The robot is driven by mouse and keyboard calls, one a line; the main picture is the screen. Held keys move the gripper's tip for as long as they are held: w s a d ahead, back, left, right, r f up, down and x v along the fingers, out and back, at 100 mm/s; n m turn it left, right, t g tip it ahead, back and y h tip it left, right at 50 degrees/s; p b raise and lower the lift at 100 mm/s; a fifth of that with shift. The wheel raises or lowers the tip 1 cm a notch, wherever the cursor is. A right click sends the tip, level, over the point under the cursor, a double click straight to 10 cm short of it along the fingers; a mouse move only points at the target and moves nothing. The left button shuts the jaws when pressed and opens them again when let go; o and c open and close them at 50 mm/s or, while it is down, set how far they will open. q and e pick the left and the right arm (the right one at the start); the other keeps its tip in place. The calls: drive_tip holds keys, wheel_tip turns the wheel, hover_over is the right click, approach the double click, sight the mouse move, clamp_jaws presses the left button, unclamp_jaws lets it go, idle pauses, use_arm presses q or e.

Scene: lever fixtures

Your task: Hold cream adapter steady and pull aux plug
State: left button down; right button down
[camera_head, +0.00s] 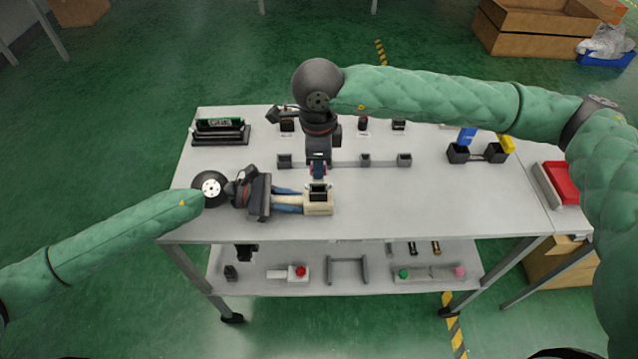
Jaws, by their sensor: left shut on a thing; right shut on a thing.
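The cream adapter (318,208) is a small cream block near the front edge of the grey table. My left gripper (303,201) comes in from the left, low over the table, and is shut on the adapter's left side. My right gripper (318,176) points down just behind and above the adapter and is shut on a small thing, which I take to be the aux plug. The fingers mostly hide the plug. A dark part (318,190) shows at the adapter's top; I cannot tell whether the plug is still seated there.
A grey rail with small dark blocks (404,160) runs behind the adapter. A black rack (220,131) stands at the back left. Dark holders with blue and yellow pieces (478,151) stand at the right, near a red tray (563,183). The front right tabletop is clear.

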drive_tip(key=shift+r, duration=0.8)
use_arm(q)
drive_tip(key=c, duration=1.1)
unclamp_jaws()
drive_tip(key=v, duration=1.2)
drive_tip(key=shift+d, duration=0.1)
